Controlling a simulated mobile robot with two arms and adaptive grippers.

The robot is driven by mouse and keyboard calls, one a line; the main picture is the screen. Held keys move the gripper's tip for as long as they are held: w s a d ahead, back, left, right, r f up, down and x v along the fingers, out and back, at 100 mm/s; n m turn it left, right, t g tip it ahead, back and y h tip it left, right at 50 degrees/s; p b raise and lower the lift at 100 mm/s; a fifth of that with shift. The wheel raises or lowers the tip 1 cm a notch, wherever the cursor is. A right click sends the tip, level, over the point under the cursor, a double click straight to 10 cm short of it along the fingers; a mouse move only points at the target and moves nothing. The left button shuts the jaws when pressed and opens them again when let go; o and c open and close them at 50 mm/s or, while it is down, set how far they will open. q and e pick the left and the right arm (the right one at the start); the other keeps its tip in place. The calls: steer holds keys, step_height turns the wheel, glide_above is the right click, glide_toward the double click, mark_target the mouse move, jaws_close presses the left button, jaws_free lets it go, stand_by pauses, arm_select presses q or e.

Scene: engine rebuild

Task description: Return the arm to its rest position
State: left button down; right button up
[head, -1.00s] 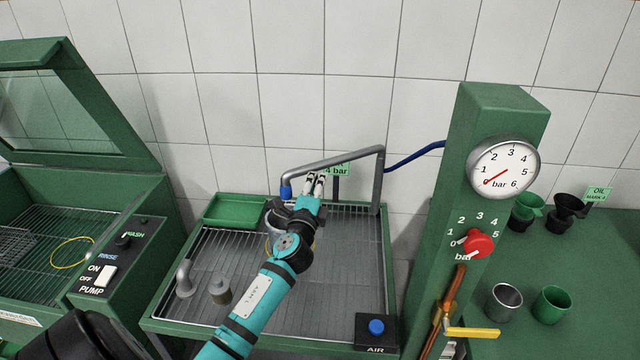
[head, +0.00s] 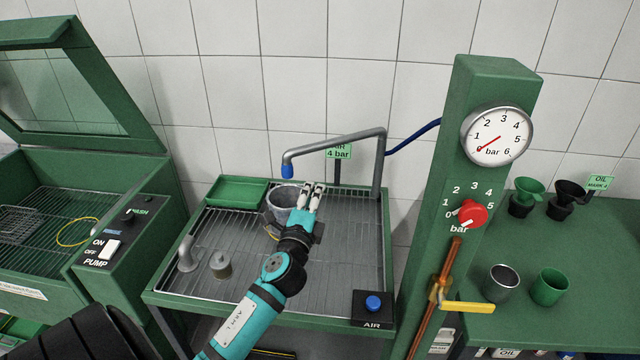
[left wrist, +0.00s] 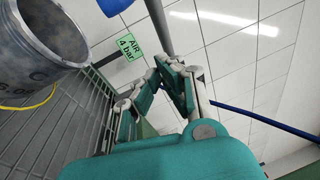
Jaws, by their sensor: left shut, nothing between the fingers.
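My left arm (head: 262,294) is teal and reaches in from the bottom of the head view over the wire-rack table. My left gripper (head: 312,192) is shut and empty, beside and just right of a grey metal cup-like part (head: 284,205). In the left wrist view the gripper's fingers (left wrist: 168,72) come together with nothing between them. The grey part (left wrist: 38,40) stands on the rack at the upper left there, apart from the fingers. My right gripper is not in view.
A blue-tipped air pipe (head: 335,145) arches over the rack table (head: 345,262). A green post (head: 482,90) with gauge and red knob stands right. A small weight-like part (head: 221,265), a green tray (head: 237,191), an air button box (head: 373,307) and the washer (head: 85,235) are nearby.

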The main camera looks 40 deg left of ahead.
arm_select(q)
steer(key=v, duration=0.2)
steer(key=shift+s+d+r, duration=0.2)
steer(key=shift+d, duration=0.1)
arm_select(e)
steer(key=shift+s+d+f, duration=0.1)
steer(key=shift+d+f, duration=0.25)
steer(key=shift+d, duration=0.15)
